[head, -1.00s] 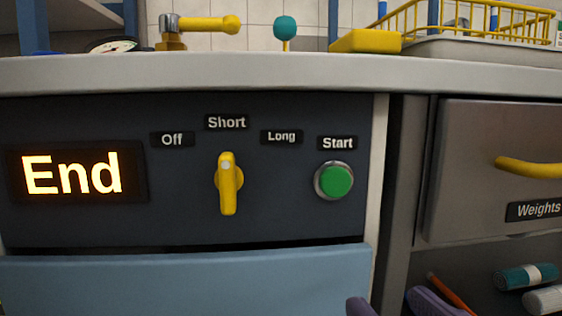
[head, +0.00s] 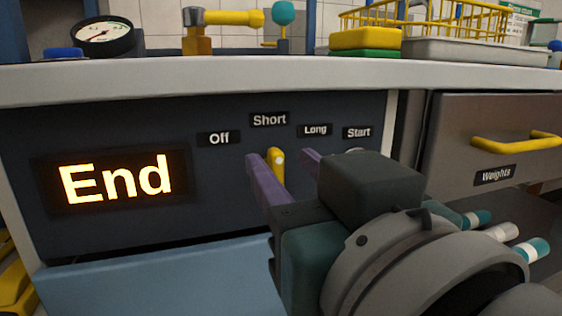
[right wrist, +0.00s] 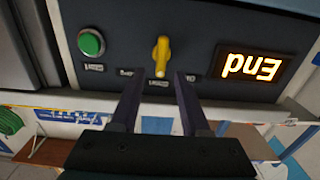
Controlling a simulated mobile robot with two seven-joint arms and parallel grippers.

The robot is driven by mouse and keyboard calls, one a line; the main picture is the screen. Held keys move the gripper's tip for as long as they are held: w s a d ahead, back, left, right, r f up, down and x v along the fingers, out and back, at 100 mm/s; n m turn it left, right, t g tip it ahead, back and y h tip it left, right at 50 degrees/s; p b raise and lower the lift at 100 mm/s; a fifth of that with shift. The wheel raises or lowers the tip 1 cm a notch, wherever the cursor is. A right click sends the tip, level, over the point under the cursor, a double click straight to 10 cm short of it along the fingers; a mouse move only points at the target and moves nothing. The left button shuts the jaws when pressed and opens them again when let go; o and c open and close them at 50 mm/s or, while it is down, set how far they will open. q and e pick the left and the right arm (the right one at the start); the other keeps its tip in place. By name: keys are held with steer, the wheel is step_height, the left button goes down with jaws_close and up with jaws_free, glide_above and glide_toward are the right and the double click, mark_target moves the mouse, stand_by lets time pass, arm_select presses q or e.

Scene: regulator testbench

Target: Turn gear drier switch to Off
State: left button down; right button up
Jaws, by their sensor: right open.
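The yellow gear drier switch (head: 277,162) is upright on the dark panel, its pale dot at the top towards the Short label (head: 269,120). The Off label (head: 219,139) is to its upper left and the Long label (head: 315,130) to its upper right. My right gripper (head: 279,160) is open, its two purple fingers on either side of the switch in the picture. In the right wrist view, upside down, the switch (right wrist: 161,56) shows between and beyond the fingertips (right wrist: 158,78); contact cannot be told. My left gripper is not in view.
The lit display (head: 117,184) reads End. The green start button (right wrist: 91,43) is right of the switch on the panel, mostly hidden by my gripper in the head view. A Weights drawer (head: 500,130) with a yellow handle is at the right. The counter edge (head: 200,85) overhangs the panel.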

steer(key=shift+x, duration=1.05)
jaws_close()
